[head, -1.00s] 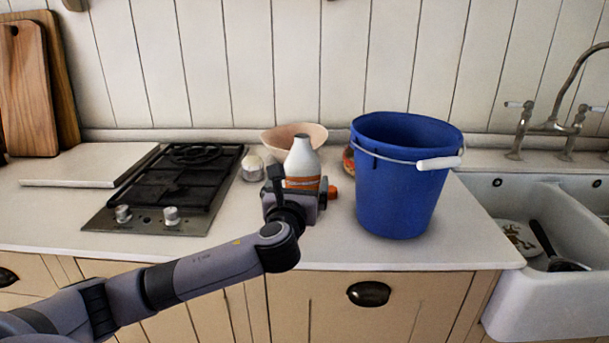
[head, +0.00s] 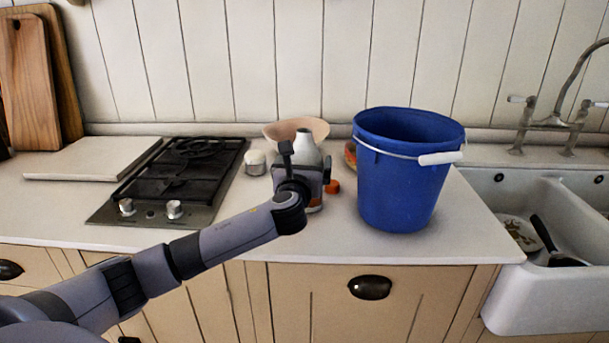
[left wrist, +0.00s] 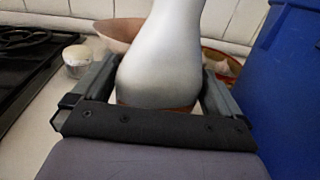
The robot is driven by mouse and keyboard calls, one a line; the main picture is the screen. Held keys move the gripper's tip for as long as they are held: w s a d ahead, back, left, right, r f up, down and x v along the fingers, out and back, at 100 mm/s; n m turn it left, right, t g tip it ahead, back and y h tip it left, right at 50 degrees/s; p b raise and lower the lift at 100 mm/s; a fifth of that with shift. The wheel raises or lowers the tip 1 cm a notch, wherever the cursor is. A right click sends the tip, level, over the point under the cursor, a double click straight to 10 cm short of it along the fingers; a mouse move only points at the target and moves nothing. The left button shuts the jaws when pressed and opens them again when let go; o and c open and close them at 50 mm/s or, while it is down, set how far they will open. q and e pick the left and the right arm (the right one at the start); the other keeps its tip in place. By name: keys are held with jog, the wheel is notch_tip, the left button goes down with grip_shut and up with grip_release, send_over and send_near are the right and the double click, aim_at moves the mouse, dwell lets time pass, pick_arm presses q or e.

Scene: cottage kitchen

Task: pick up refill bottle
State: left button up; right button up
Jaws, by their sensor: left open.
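The refill bottle (head: 304,146) is white with an orange label band and stands upright on the counter between the hob and the blue bucket. My left gripper (head: 307,165) is in front of it and hides most of its lower part. In the left wrist view the bottle (left wrist: 162,60) stands between the two open fingers of my left gripper (left wrist: 150,95), one finger on each side. Whether a finger touches it I cannot tell. My right gripper is not in view.
The blue bucket (head: 400,190) stands close on the right. A pinkish bowl (head: 285,130) is behind the bottle, and a small white-topped jar (head: 255,160) is to the left. An orange-red item (head: 333,187) lies beside the gripper. The hob (head: 180,172) is left, the sink (head: 480,190) right.

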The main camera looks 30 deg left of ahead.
pick_arm(q)
jog(key=c, duration=1)
jog(key=shift+r, duration=0.25)
